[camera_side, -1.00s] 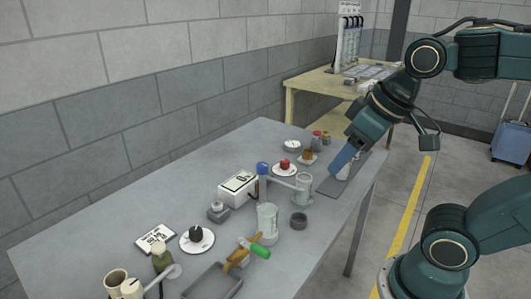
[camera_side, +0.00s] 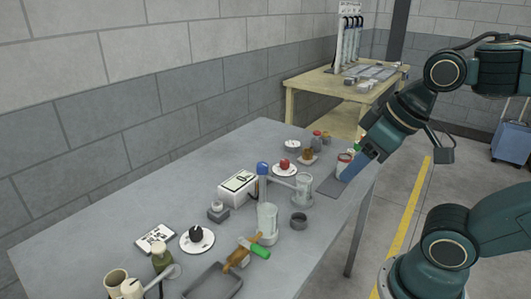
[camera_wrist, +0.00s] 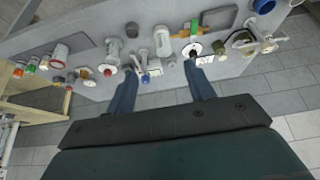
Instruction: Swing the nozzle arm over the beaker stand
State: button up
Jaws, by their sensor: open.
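The nozzle arm is a pale bar (camera_side: 283,182) on a post with a blue cap (camera_side: 262,168), mid-table in the side view. It reaches right, towards a clear beaker (camera_side: 304,190). A second clear beaker (camera_side: 267,222) stands nearer the camera; I cannot tell which beaker marks the stand. The blue cap also shows in the wrist view (camera_wrist: 145,79), between the spread fingers. My gripper (camera_side: 347,177) is above the table's right side, right of the nozzle arm and apart from it. In the wrist view my gripper (camera_wrist: 165,74) is open and empty.
A red-rimmed cup (camera_side: 344,160) stands by my fingers, near a dark mat (camera_side: 329,187). A white box (camera_side: 238,187) sits left of the post. A dark ring (camera_side: 299,220), a green-handled tool (camera_side: 260,251) and a tray (camera_side: 212,283) lie nearer the camera.

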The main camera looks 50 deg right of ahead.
jog(key=w+d+r+n+g, duration=0.1)
jog(key=w+d+r, duration=0.1)
jog(key=w, duration=0.5)
jog(key=w+d+r+g, duration=0.1)
jog(key=w+r+g, duration=0.15)
jog(key=w, duration=0.45)
jog(key=n+g, duration=0.2)
send_over(262, 164)
notch_tip(262, 164, down, 6)
notch_tip(262, 164, down, 14)
jog(key=shift+r, duration=0.1)
jog(key=shift+c, duration=0.2)
